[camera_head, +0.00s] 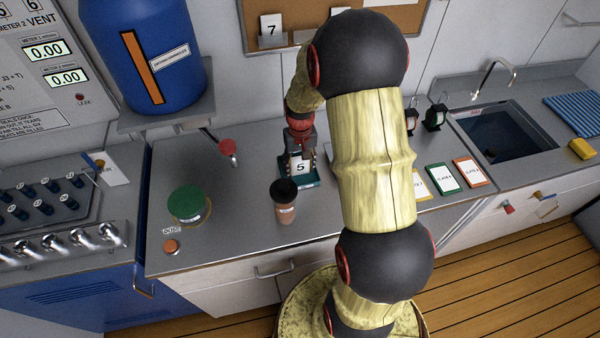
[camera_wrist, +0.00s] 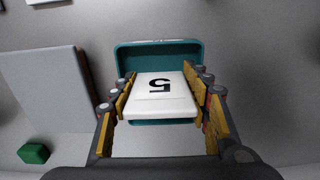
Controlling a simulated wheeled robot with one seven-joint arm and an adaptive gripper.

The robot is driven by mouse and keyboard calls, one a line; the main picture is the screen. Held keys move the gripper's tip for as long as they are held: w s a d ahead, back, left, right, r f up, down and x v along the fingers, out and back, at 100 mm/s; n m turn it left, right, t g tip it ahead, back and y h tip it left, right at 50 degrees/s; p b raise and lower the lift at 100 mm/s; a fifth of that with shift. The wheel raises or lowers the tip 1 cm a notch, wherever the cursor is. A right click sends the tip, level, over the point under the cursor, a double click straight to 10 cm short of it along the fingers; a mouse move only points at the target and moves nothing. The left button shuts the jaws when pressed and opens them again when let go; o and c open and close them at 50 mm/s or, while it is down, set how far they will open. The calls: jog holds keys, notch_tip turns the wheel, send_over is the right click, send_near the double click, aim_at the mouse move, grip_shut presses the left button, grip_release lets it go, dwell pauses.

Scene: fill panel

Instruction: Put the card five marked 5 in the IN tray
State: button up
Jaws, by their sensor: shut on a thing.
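The white card marked 5 (camera_head: 300,167) is upright between the fingers of my gripper (camera_head: 300,153) in the head view. In the wrist view the card (camera_wrist: 162,88) lies between the two yellow-padded fingers of my gripper (camera_wrist: 163,100), which are shut on it. A teal tray (camera_head: 306,182) is directly below and around the card's lower part in the head view. Its rim also shows behind the card in the wrist view (camera_wrist: 150,50). I cannot tell whether the card touches the tray's floor. The tray's label is not readable.
A brown jar with a black lid (camera_head: 285,203) stands just in front of the tray. A green round lid (camera_head: 189,204) and an orange button (camera_head: 171,246) are at the left. Coloured plates (camera_head: 445,178) lie right of my arm. A card marked 7 (camera_head: 271,26) is on the board.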

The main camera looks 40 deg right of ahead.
jog(key=shift+f, duration=1.25)
jog(key=shift+f, duration=0.15)
jog(key=o, duration=1.3)
jog(key=shift+c, duration=0.2)
notch_tip(320, 180, up, 12)
jog(key=shift+r+p, duration=0.1)
jog(key=shift+p, duration=1.1)
jog(key=s+a+r+n+t, duration=0.2)
jog(key=s+a+r, duration=0.2)
jog(key=a+r, duration=0.45)
jog(key=s+a+r+n+t, duration=0.15)
jog(key=s+a+r, duration=0.25)
jog(key=a+r, duration=0.45)
jog(key=s+a+r+n+t, duration=0.1)
jog(key=s+a+r+t, duration=0.1)
jog(key=s+a, duration=0.3)
jog(key=s+r, duration=0.1)
jog(key=s, duration=0.2)
jog(key=shift+s+r+n, duration=0.2)
jog(key=shift+r+n, duration=0.1)
jog(key=shift+n, duration=0.05)
